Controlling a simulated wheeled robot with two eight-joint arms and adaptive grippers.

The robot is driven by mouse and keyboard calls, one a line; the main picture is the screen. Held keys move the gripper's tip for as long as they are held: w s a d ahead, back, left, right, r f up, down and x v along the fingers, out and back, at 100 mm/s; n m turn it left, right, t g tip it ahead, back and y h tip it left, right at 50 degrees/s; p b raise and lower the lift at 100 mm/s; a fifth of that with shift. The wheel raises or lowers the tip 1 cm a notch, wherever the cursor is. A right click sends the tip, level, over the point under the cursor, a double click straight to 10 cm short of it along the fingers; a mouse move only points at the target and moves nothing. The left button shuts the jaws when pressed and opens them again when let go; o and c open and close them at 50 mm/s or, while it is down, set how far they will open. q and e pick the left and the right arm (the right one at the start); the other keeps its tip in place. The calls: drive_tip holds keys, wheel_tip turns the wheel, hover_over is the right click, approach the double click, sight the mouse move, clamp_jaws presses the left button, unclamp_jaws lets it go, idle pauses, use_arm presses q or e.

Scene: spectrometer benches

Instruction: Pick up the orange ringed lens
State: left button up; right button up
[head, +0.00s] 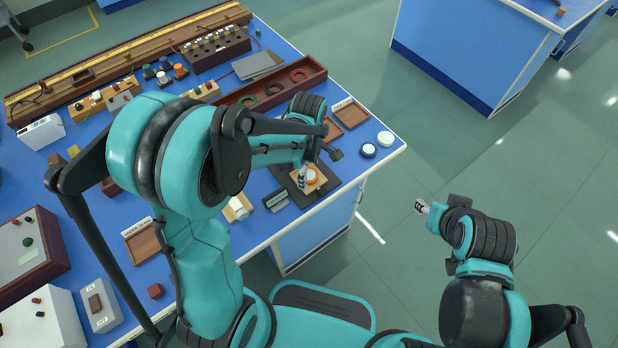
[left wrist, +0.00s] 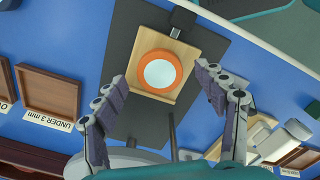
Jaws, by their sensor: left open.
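The orange ringed lens (head: 313,175) has a pale round centre and lies on a small light wooden board on a dark base near the bench's right edge. In the left wrist view the whole lens (left wrist: 159,72) shows, lying flat on the board (left wrist: 184,50). My left gripper (head: 304,179) is just beside it in the head view, partly covering the board. In the left wrist view my left gripper (left wrist: 160,78) is open, one finger on each side of the lens, apart from it. My right gripper (head: 422,207) is out over the floor; its jaws are too small to tell.
Two pucks, one white (head: 385,138) and one dark-rimmed (head: 368,150), stand near the bench corner. A wooden tray (head: 349,115) lies behind the lens. A long dark-red box (head: 314,75) holds several rings. A wood-and-white block (head: 237,208) stands left of the base. Floor right of the bench is clear.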

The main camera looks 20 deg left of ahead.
use_arm(q)
drive_tip(key=shift+f, duration=0.35)
drive_tip(key=shift+r, duration=0.1)
drive_tip(key=c, duration=1.4)
